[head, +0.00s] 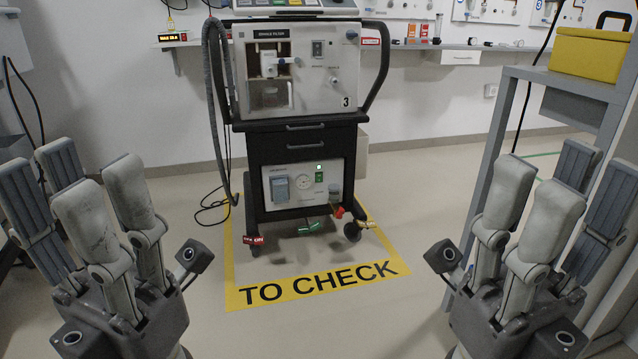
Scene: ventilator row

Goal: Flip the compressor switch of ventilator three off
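Ventilator three (295,72), a white unit marked 3 on a black cart, stands upright ahead of me in the middle of the head view. Its compressor panel (308,186) is low on the cart, with a round gauge and a small green switch (319,177) under a lit indicator. The switch is too small to tell its position. My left gripper (78,188) is at the lower left, fingers apart and empty. My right gripper (562,190) is at the lower right, fingers apart and empty. Both are well apart from the ventilator.
Yellow floor marking reading TO CHECK (318,287) surrounds the cart's base. A grey bench (500,110) with a yellow case (590,53) stands at the right. The floor ahead is clear.

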